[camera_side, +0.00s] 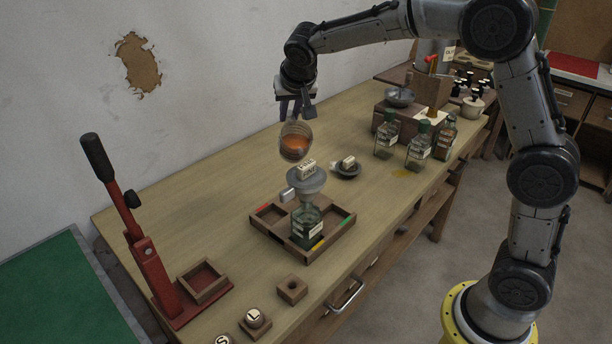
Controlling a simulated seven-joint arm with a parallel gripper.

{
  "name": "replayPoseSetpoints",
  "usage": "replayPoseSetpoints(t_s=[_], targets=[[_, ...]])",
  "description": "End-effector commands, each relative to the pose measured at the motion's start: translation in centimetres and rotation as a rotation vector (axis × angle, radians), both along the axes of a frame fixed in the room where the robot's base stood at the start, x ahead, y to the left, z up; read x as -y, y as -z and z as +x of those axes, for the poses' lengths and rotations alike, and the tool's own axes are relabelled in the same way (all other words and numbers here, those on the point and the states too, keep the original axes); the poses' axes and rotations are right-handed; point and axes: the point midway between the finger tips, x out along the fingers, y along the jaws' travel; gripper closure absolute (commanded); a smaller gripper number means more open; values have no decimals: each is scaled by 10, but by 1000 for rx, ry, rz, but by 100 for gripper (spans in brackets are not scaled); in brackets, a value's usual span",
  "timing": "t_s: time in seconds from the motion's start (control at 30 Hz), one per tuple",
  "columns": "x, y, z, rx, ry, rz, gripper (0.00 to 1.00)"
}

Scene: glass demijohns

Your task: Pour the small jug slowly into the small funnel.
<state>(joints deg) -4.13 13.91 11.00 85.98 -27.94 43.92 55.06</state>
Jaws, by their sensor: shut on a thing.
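My gripper (292,108) points down and is shut on a small glass jug (295,142) with orange-brown liquid in it. The jug hangs above and slightly left of a grey funnel (308,184) bearing a pale label. I cannot tell how far the jug is tilted, and I see no stream between jug and funnel. The funnel sits in the neck of a green glass demijohn (305,222). The demijohn stands upright in a divided wooden tray (334,238) with coloured marks. Its liquid level is unclear.
A small dark dish (346,171) with a labelled piece lies right of the funnel. Several labelled bottles (419,147) stand farther right, near a yellow spill (399,173). A red lever press (147,262) stands at the left.

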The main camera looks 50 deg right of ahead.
Motion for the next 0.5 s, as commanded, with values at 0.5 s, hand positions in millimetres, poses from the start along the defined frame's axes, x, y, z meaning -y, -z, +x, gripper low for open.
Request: replayPoseSetpoints(t_s=[0.5], targets=[[-4,-10,-5,40,-3,-25,100]])
